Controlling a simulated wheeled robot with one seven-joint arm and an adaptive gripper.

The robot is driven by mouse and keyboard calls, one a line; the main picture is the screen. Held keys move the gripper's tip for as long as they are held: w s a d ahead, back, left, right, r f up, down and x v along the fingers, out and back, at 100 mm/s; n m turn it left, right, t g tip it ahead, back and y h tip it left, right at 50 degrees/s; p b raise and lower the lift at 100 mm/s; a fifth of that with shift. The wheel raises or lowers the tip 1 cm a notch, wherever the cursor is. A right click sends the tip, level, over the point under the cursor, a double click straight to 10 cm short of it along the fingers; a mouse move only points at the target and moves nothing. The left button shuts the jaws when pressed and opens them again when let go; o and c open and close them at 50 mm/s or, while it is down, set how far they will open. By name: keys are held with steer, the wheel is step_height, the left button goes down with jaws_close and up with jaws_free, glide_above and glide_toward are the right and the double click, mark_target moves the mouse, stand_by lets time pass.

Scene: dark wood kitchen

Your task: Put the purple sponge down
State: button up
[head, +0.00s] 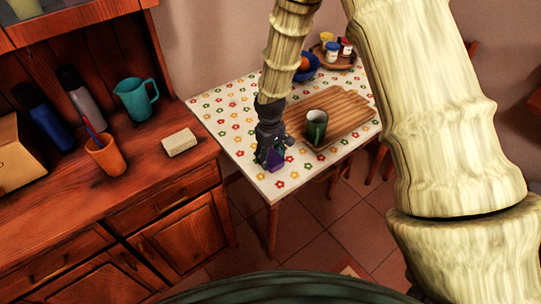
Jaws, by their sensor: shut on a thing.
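My gripper (271,156) is at the near left part of the table, pointing down. It is shut on the purple sponge (276,160), a small purple block showing between and beside the dark fingers. The sponge is low over the flower-patterned tabletop (229,122), close to its front edge. I cannot tell whether the sponge touches the table. The fingers hide part of it.
A wooden board (342,107) bearing a green mug (316,127) lies right of my gripper. A blue bowl (308,72) and a tray with jars (345,61) stand behind. The dresser at left holds a teal jug (135,98), an orange cup (106,157) and a pale block (179,142).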

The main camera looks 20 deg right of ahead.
mark_target(271, 156)
steer(key=shift+f, duration=0.15)
steer(key=o, duration=0.7)
step_height(271, 156, up, 12)
steer(key=b, duration=0.1)
steer(key=shift+b, duration=0.4)
steer(key=shift+s, duration=0.1)
stand_by(0.4)
